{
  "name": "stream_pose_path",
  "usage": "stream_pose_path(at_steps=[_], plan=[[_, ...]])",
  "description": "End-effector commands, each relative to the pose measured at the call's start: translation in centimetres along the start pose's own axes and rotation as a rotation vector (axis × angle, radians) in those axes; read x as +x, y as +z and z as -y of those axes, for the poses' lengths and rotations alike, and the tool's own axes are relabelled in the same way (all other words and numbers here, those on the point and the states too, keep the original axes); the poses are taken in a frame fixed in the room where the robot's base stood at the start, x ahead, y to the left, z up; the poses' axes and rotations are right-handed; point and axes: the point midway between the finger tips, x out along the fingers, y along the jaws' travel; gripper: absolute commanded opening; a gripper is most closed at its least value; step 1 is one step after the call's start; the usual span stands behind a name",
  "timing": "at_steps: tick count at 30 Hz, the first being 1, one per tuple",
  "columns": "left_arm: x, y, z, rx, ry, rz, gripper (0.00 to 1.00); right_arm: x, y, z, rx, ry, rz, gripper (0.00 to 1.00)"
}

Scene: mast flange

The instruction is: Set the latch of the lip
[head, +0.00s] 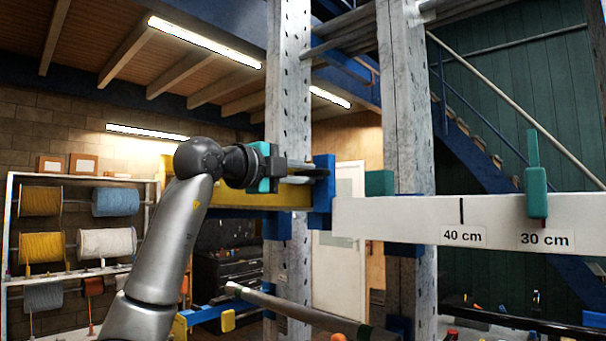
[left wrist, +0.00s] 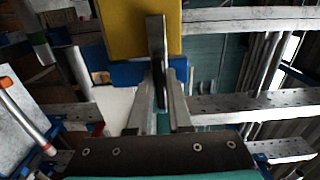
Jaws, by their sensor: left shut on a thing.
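My left gripper (head: 318,173) reaches in from the left, in front of the yellow beam (head: 233,195) and up against the blue bracket (head: 324,198) at its right end. In the left wrist view, my left gripper (left wrist: 161,85) is shut on a dark flat bar (left wrist: 157,42), which may be the latch. The bar stands between the fingers and extends past their tips, in front of a yellow plate (left wrist: 138,25) with a blue edge (left wrist: 128,73). I cannot tell from these views how the bar is set. The lip cannot be made out clearly. My right gripper is not in view.
A white beam (head: 400,218) marked 40 cm and 30 cm runs to the right, with a green clamp (head: 536,190) on it. Perforated posts (head: 289,80) stand behind. A spool rack (head: 80,180) is at left.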

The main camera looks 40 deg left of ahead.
Motion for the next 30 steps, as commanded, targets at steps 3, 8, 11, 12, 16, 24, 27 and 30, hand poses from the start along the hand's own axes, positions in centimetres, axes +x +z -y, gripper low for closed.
stream_pose_path(at_steps=[3,8,11,12,16,24,27,30], plan=[[0.0,0.1,0.1,-0.005,-0.001,0.002,0.00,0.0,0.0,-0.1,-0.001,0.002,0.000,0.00],[0.0,0.1,0.1,-0.005,-0.001,0.002,0.00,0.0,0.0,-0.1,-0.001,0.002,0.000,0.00],[0.0,0.1,0.1,-0.005,-0.001,0.002,0.26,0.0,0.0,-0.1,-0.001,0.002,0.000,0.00],[0.0,0.1,0.1,-0.004,-0.001,0.001,0.31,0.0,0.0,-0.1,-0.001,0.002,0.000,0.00],[0.0,0.1,0.0,-0.003,-0.001,0.001,0.45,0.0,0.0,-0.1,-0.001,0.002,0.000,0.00],[-0.1,0.0,0.0,-0.001,0.000,0.001,0.47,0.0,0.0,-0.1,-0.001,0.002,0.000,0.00],[-0.7,0.1,0.0,-0.001,-0.002,0.001,0.47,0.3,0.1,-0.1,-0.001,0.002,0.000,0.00],[-2.1,0.1,-0.1,0.001,-0.004,0.003,0.47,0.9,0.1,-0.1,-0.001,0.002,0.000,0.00]])
